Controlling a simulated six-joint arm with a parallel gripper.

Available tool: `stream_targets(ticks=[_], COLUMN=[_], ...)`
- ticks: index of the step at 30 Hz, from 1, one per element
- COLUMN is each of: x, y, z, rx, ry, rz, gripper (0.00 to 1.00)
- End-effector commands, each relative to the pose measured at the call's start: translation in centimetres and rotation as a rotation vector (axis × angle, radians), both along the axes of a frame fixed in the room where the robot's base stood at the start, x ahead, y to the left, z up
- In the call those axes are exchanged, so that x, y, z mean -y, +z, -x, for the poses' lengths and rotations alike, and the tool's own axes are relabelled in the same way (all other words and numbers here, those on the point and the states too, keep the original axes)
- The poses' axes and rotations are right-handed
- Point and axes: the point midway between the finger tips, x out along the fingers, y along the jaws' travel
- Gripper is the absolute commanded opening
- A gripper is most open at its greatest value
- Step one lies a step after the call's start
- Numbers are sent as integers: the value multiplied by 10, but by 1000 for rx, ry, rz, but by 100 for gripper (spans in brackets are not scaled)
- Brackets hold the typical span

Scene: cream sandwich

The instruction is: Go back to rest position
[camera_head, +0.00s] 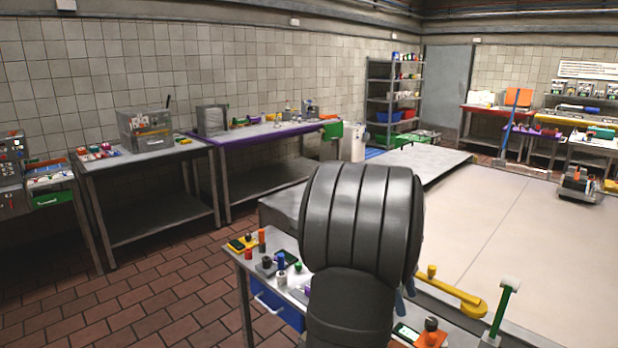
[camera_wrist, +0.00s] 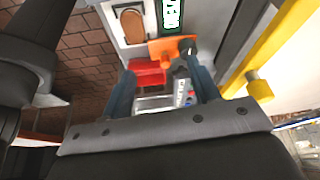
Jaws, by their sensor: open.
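My gripper (camera_wrist: 160,70) shows in the wrist view with its two blue fingers apart and nothing held between them. Behind the gap lie a red block (camera_wrist: 147,72), a clear or whitish tray and a small labelled item (camera_wrist: 181,92); I cannot tell the exact distance to them. An orange piece (camera_wrist: 165,50) with a dark knob sits just beyond the fingertips. In the head view my dark arm stands in front of the workbench (camera_head: 238,262) and hides most of my gripper; only a bit of blue shows at its right side.
Small coloured items, including a yellow one (camera_head: 243,243), crowd the workbench's left part. A white panel with a brown oval (camera_wrist: 132,25) lies beyond the fingers. The tiled floor (camera_head: 165,270) at left is clear.

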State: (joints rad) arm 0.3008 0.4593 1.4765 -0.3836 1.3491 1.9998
Motion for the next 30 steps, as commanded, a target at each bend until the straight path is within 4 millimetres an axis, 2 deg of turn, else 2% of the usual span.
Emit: stream_targets(ticks=[6,17,30], x=[11,29,90], y=[29,78,70], z=[-32,-75,-104], rx=[2,1,-1], ry=[154,410,698], rz=[1,1,-1], gripper=[56,56,56])
